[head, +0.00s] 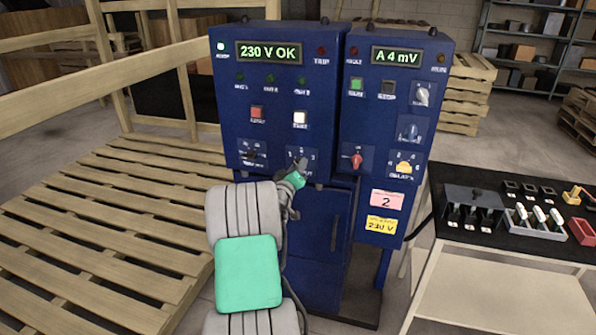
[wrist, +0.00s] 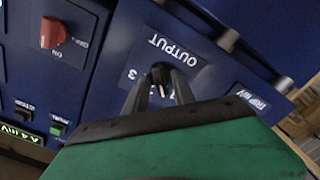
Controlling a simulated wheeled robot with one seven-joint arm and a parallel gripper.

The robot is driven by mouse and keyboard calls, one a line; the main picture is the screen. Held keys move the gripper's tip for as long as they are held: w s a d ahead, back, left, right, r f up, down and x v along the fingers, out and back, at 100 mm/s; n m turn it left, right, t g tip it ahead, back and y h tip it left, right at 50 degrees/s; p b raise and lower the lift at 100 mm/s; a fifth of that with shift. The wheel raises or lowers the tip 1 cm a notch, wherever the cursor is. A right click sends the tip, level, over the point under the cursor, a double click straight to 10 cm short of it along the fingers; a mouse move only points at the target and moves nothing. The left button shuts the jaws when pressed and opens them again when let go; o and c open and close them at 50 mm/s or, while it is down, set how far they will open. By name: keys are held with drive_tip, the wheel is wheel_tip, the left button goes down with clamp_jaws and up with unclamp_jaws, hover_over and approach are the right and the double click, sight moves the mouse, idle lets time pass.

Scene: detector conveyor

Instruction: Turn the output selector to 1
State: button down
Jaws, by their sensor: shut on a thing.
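The output selector (wrist: 160,74) is a small dark knob on a panel labelled OUTPUT, on the lower front of the blue cabinet (head: 233,110). In the wrist view it stands between my two dark fingertips, with a 3 printed beside it. My gripper (head: 299,165) reaches the selector from the front in the head view and is shut on it. The fingers and the green hand cover part of the panel and its other numbers. I cannot tell which number the knob points to.
A red switch (head: 357,161) sits right of the selector and a trip-side knob (head: 252,154) left of it. The displays read 230 V OK (head: 259,52) and A 4 mV (head: 396,56). A pink card (head: 387,199) shows 2. Wooden pallets lie left; a black-topped table (head: 500,238) stands right.

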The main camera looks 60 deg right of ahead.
drive_tip(key=shift+f+n, duration=0.1)
drive_tip(key=shift+n, duration=1.5)
drive_tip(key=c, duration=1.4)
unclamp_jaws()
drive_tip(key=shift+c, duration=0.2)
drive_tip(key=s+a+b, duration=0.1)
drive_tip(key=a, duration=0.6)
drive_tip(key=shift+a+b, duration=0.4)
